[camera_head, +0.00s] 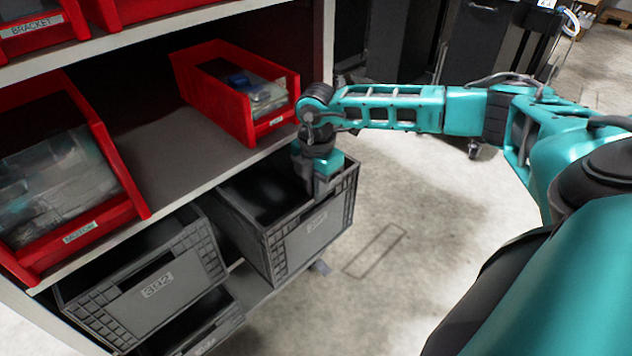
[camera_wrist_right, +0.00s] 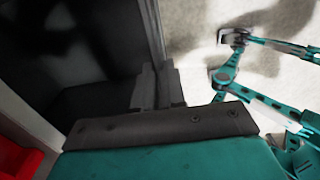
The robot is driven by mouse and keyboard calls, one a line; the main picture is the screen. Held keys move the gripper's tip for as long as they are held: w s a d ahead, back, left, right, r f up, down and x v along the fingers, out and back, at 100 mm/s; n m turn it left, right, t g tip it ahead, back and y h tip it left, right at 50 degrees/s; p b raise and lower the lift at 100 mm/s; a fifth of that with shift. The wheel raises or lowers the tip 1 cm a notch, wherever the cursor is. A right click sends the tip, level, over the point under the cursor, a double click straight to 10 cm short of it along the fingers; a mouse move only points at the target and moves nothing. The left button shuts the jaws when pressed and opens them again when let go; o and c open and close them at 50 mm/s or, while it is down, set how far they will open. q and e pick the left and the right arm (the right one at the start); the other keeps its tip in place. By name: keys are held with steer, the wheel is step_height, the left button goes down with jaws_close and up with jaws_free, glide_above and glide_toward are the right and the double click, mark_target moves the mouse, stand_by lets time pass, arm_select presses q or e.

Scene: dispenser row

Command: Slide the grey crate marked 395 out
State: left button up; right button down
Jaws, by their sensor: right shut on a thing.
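A grey crate (camera_head: 290,240) sticks out of the lower shelf at the right end of the row. The marking on its front label is too blurred to read surely. My right gripper (camera_head: 320,188) reaches down onto the top rim of its front wall and is shut on it. In the right wrist view the fingers (camera_wrist_right: 158,88) of my right gripper straddle the crate's wall (camera_wrist_right: 152,30), with the dark crate inside to the left. The fingertips are partly hidden. My left gripper is not in view.
A grey crate marked 392 (camera_head: 150,290) stands just left, with another crate (camera_head: 210,332) below. Red bins (camera_head: 262,125) sit on the shelf board (camera_head: 180,165) above. The floor (camera_head: 410,220) to the right of the crate is clear.

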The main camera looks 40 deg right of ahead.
steer(key=c, duration=1.1)
jaws_free()
steer(key=shift+r+p, duration=1.55)
steer(key=shift+r, duration=4.95)
